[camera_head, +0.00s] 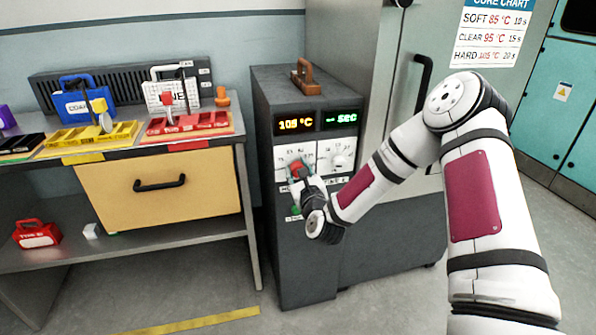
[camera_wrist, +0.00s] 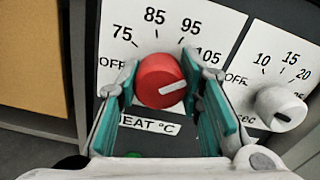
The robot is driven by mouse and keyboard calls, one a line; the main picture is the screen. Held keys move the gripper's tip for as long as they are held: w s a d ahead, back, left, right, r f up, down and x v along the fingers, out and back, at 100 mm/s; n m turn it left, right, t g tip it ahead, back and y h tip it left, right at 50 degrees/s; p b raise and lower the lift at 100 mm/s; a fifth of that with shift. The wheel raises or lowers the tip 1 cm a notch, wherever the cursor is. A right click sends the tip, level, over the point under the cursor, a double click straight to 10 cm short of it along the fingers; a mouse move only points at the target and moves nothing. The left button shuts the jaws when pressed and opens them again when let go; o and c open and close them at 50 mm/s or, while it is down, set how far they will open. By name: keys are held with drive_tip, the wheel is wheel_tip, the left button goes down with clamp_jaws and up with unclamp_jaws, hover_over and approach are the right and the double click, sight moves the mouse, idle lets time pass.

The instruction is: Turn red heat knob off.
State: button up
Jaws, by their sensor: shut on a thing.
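The red heat knob (camera_wrist: 161,80) sits on a white dial plate (camera_wrist: 135,45) marked OFF, 75, 85, 95 and 105, above a "HEAT °C" label. Its white pointer line is aimed right, toward the 105 side, away from OFF at the left. My gripper (camera_wrist: 163,92) has its teal fingers on either side of the knob and is shut on it. In the head view the red knob (camera_head: 297,169) shows between the fingers of my gripper (camera_head: 299,174), at the front of the dark grey machine (camera_head: 297,255). The machine's display (camera_head: 296,123) reads 105 °C.
A white time knob (camera_wrist: 280,108) sits close to the right of the heat knob. A green button (camera_head: 295,210) is below. A workbench with a yellow drawer (camera_head: 160,195) and coloured trays stands to the left. A tall grey cabinet (camera_head: 395,70) stands behind.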

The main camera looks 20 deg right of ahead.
drive_tip(key=n, duration=0.4)
drive_tip(key=n+b, duration=0.1)
drive_tip(key=n, duration=0.3)
drive_tip(key=n+b, duration=0.1)
drive_tip(key=n, duration=0.3)
drive_tip(key=shift+a+f+n, duration=0.1)
drive_tip(key=shift+n, duration=0.3)
drive_tip(key=n+b, duration=0.2)
drive_tip(key=n, duration=0.1)
drive_tip(key=shift+n, duration=0.3)
drive_tip(key=n+b, duration=0.3)
drive_tip(key=shift+f+n, duration=0.1)
drive_tip(key=shift+n, duration=0.2)
drive_tip(key=n+b, duration=0.3)
drive_tip(key=shift+n, duration=0.3)
drive_tip(key=n+b, duration=0.3)
drive_tip(key=shift+f+b, duration=0.1)
drive_tip(key=shift+b, duration=0.3)
drive_tip(key=shift+n+b, duration=1.35)
drive_tip(key=shift+n, duration=0.35)
